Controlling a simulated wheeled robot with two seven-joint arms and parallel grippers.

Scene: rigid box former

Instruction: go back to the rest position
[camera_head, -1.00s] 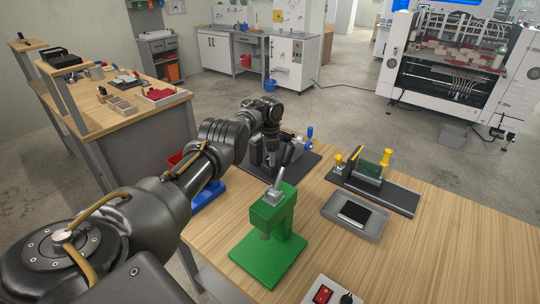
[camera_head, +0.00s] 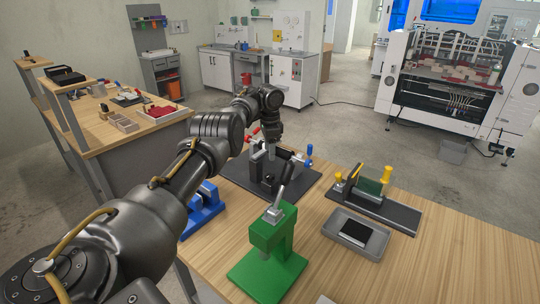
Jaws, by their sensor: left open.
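My left arm comes in from the lower left, and my left gripper (camera_head: 271,153) points down above the black fixture (camera_head: 285,182) at the back of the wooden table. Its jaws are small in view; they are open, with nothing seen held between them. The black fixture has a dark base plate, upright blocks, and red and blue handle knobs. Whether the gripper touches it is hard to tell. My right gripper is not in view.
A green press (camera_head: 270,245) stands at the table's front. A blue fixture (camera_head: 204,212) sits at the left edge, partly behind my arm. A grey tray (camera_head: 371,245) with a black pad and a yellow-handled fixture (camera_head: 378,198) are on the right. The wooden table's (camera_head: 450,265) right front is bare.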

